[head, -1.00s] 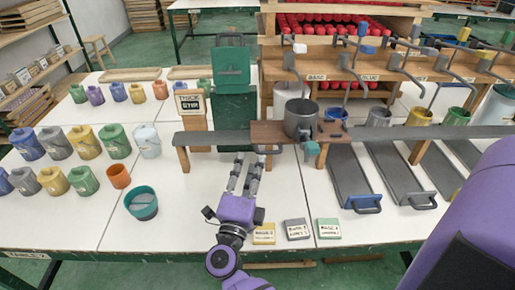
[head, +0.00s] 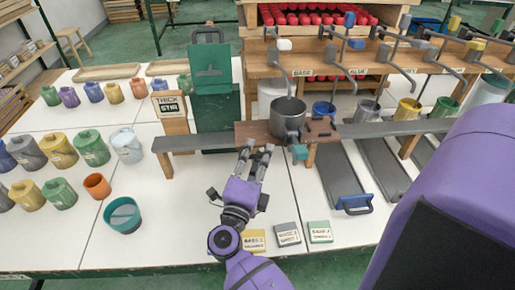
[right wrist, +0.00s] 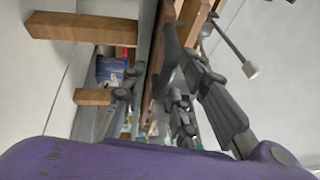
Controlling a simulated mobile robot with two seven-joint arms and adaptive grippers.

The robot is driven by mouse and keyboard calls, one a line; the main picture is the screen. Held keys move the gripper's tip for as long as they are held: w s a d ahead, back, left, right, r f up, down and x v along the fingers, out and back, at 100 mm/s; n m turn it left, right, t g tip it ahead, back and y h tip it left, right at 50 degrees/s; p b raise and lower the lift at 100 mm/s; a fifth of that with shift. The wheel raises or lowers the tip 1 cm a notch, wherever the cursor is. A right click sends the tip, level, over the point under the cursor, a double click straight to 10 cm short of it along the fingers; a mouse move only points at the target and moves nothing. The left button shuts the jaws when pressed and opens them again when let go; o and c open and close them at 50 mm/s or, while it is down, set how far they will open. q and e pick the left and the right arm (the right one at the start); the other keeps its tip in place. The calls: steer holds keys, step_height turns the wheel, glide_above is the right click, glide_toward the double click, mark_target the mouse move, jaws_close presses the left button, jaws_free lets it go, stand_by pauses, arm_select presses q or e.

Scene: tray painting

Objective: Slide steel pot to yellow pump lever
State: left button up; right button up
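The steel pot (head: 287,120) stands upright on a brown wooden board (head: 254,131) across the grey rail (head: 380,129), below the base and blue levers. A teal knob (head: 300,152) sticks out below it. The yellow-tipped lever (head: 474,45) is farther right on the pump shelf. My right gripper (head: 258,148) is at the rail's front edge, left of the pot's front. Its fingers are spread, with the board's dark handle (right wrist: 172,55) between or just beyond them in the right wrist view; contact cannot be told. My left gripper is out of view.
Blue (head: 323,108), grey (head: 367,111), yellow (head: 407,110) and green (head: 444,107) buckets stand behind the rail. A blue-handled tray (head: 355,203) lies in front. A teal bowl (head: 123,216) and several paint jars stand at left. My purple arm covers the right side.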

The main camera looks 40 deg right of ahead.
steer(key=shift+s+r, duration=0.1)
steer(key=shift+a, duration=0.1)
steer(key=shift+c, duration=1.3)
jaws_close()
